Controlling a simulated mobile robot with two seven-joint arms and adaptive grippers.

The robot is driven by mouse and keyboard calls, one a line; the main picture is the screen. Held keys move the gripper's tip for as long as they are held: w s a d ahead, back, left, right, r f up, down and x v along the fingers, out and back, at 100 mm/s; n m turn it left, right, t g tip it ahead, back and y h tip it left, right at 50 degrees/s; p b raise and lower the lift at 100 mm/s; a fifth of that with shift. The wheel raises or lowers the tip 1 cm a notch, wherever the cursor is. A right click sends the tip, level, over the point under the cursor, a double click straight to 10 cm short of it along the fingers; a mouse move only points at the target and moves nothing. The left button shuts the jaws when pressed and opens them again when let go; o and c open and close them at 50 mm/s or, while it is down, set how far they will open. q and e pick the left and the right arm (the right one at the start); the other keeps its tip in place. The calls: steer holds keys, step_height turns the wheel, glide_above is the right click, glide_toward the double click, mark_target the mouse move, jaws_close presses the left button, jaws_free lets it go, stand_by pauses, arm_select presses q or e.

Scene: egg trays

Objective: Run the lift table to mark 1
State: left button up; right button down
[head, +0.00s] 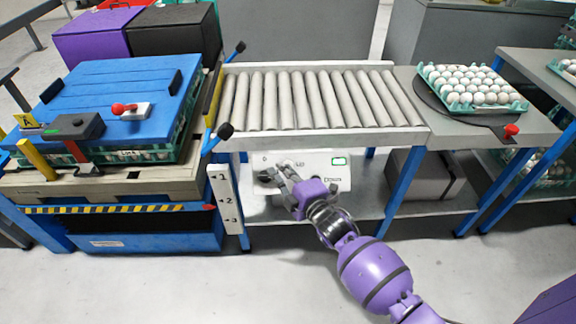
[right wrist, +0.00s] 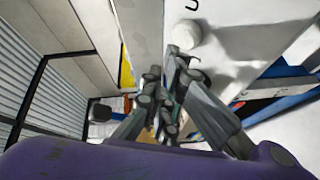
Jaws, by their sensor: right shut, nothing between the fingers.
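The lift table (head: 120,241) stands at the left, with a blue base and a yellow-black striped edge. A white mark strip (head: 225,190) numbered 1, 2, 3 stands at its right. The striped edge appears roughly level with mark 2; the exact reading is unclear. A white control panel (head: 318,159) under the roller conveyor has a green display and a dark button by "Down". My right gripper (head: 272,175) is shut and empty in front of the panel's left part, partly hiding it. In the right wrist view, a round white button (right wrist: 187,34) is close to its fingertips (right wrist: 172,65); contact is unclear.
The lift table carries a wooden pallet (head: 110,187) with egg trays under a blue cover (head: 110,85). A roller conveyor (head: 310,100) leads right to a turntable with an egg tray (head: 521,103). A grey box (head: 425,177) sits on the lower shelf. The floor in front is clear.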

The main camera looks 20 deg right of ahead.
arm_select(q)
steer(key=shift+s+f, duration=0.1)
steer(key=shift+f, duration=0.2)
arm_select(e)
steer(key=shift+w+d+f, duration=0.1)
steer(key=shift+w+f, duration=0.15)
steer(key=shift+w, duration=0.05)
